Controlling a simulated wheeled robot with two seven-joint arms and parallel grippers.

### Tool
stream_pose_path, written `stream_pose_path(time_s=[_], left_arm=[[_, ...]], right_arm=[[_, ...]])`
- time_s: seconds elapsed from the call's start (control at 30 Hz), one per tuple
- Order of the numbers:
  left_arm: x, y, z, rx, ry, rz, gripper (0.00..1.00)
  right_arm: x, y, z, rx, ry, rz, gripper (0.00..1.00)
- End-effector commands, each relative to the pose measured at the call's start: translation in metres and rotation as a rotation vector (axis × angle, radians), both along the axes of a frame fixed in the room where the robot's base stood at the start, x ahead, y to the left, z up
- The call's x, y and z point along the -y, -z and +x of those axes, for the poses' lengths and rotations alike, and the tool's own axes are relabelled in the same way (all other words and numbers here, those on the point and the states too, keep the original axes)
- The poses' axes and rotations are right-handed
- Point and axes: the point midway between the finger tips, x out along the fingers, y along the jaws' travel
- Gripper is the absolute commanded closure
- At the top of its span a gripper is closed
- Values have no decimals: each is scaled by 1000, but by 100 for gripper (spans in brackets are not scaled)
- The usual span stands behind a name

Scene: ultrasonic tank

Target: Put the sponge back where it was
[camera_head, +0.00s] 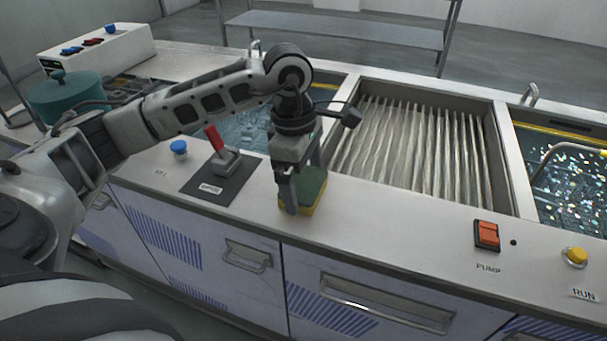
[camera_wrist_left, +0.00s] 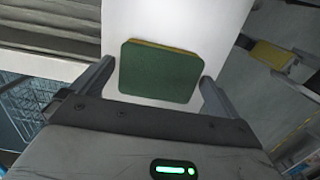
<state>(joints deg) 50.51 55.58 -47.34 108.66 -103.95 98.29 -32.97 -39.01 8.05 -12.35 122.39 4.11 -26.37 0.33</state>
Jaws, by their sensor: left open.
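The sponge (camera_head: 314,187) is a block with a dark green top and a yellow lower part. It lies on the pale counter (camera_head: 360,207) in front of the ribbed basin. In the left wrist view the sponge (camera_wrist_left: 160,72) lies between the two fingers, with a gap at each side. My left gripper (camera_head: 292,205) points down at the sponge and is open; its arm hides part of the sponge in the head view. In the left wrist view the gripper's fingers (camera_wrist_left: 155,88) flank the green face. My right gripper is not in view.
Left of the sponge stand a red-handled lever (camera_head: 220,150) and a blue button (camera_head: 179,149). To the right are the orange pump switch (camera_head: 486,235) and a yellow run button (camera_head: 574,256). Behind are the ribbed basin (camera_head: 410,145) and water tanks. The counter right of the sponge is clear.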

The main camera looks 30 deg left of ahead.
Motion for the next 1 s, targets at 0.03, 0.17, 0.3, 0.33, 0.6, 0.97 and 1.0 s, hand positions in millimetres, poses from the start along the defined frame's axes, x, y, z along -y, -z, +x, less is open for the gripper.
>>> stream_pose_path(time_s=[0.03,0.17,0.3,0.33,0.6,0.97,1.0], left_arm=[[0,-5,0,2,0,-1,0],[-3,-25,1,6,-1,-1,0],[-6,-56,0,8,-1,0,0],[-7,-63,-1,6,-1,-1,0],[-13,-109,-2,3,0,-1,0],[-14,-121,-4,0,0,0,0],[-14,-121,-4,0,0,0,0]], right_arm=[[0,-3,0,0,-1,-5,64],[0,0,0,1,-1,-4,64],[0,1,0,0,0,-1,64],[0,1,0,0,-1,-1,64],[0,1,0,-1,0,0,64],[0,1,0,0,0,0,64],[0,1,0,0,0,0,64]])
